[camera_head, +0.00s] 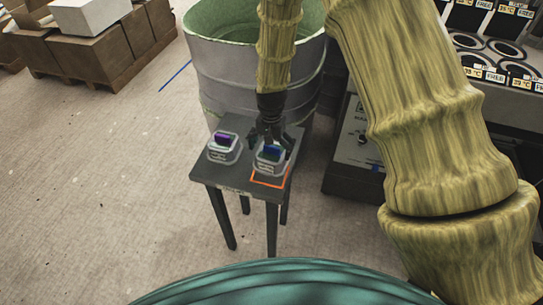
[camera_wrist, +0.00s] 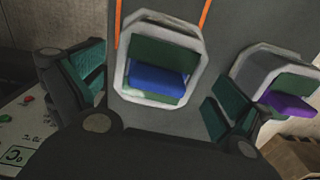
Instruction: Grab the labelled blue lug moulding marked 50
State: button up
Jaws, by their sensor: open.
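A blue moulding (camera_wrist: 155,80) sits with green parts in a white tray (camera_wrist: 122,70) with cut corners. It also shows in the head view as a blue block (camera_head: 271,152) in its tray, on the right half of a small dark table. I cannot read a 50 on it. My gripper (camera_head: 271,132) points down just above this tray. In the wrist view its two green-padded fingers stand apart, one to the left and one to the right of the blue moulding. The gripper is open and empty.
A second tray (camera_head: 221,153) with a purple moulding (camera_wrist: 289,105) stands close by on the table (camera_head: 232,184). An orange outline (camera_head: 270,183) marks the tabletop around the blue one's tray. A large grey drum (camera_head: 225,82) stands behind. A dark cabinet (camera_head: 352,180) is at right.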

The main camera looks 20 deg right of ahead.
aim_at(272, 152)
jog(key=shift+d+f+p, duration=0.15)
jog(key=shift+f+p, duration=0.7)
jog(key=shift+f, duration=1.2)
jog(key=c, duration=0.9)
jog(key=shift+c, duration=0.2)
jog(key=shift+r, duration=0.2)
